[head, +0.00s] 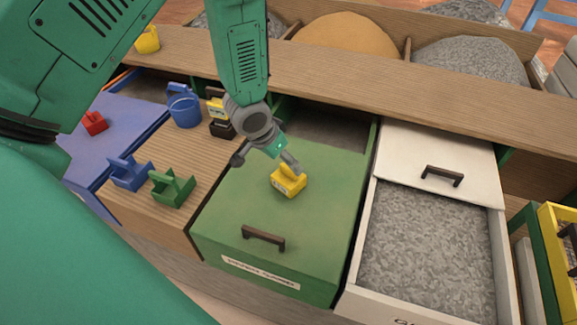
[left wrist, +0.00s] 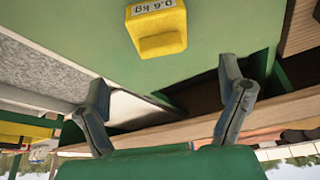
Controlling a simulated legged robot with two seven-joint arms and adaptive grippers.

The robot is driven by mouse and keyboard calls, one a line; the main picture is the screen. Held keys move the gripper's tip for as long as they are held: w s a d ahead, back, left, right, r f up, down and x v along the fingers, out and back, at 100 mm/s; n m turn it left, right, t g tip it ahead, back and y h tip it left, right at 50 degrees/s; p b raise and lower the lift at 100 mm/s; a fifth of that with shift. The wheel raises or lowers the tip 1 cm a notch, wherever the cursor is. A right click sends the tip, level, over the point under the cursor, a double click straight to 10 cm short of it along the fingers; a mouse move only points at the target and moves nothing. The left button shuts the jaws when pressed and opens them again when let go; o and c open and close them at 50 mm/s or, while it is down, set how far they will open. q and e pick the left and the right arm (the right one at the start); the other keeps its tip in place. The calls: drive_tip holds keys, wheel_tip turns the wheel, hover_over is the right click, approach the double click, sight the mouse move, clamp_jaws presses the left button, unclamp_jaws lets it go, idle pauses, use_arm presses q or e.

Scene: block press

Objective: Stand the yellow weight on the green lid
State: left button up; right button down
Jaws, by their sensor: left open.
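The yellow weight (head: 288,181) rests on the green lid (head: 318,223), near the middle of its far half. It looks upright. In the left wrist view the yellow weight (left wrist: 157,28) shows a "0.6 kg" label and has the green lid (left wrist: 92,35) around it. My left gripper (head: 270,153) is just behind and above the weight in the head view, partly overlapping its far side. In the left wrist view my left gripper (left wrist: 165,80) has its fingers wide apart with nothing between them, and the weight is clear of both fingers. My right gripper is not in view.
A dark handle (head: 263,238) stands on the lid's front part. Left are a blue bucket (head: 184,107), blue (head: 130,172) and green (head: 172,188) carriers, and a dark-and-yellow object (head: 220,125). Right is a gravel bin (head: 425,250) with a white lid (head: 437,160). A wooden ledge (head: 340,82) runs behind.

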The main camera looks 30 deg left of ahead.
sight(258, 231)
use_arm(q)
drive_tip(key=s+d+f+g, duration=0.1)
drive_tip(key=s+f, duration=0.1)
drive_tip(key=s, duration=0.3)
drive_tip(key=s+d+f, duration=0.1)
drive_tip(key=s+f, duration=0.2)
drive_tip(key=s, duration=0.2)
drive_tip(key=s+d+f+n+g, duration=0.1)
drive_tip(key=s+d+f, duration=0.1)
drive_tip(key=s, duration=0.4)
drive_tip(key=shift+d+f+g, duration=0.1)
drive_tip(key=shift+f+g, duration=0.05)
drive_tip(key=shift+g, duration=0.15)
drive_tip(key=s+f+g, duration=0.1)
drive_tip(key=s+f, duration=0.1)
drive_tip(key=s, duration=0.9)
drive_tip(key=shift+f+y, duration=0.3)
drive_tip(key=shift+y, duration=0.1)
wheel_tip(258, 231, down, 13)
drive_tip(key=b, duration=1.2)
drive_tip(key=shift+b, duration=0.35)
drive_tip(key=shift+w+r, duration=0.1)
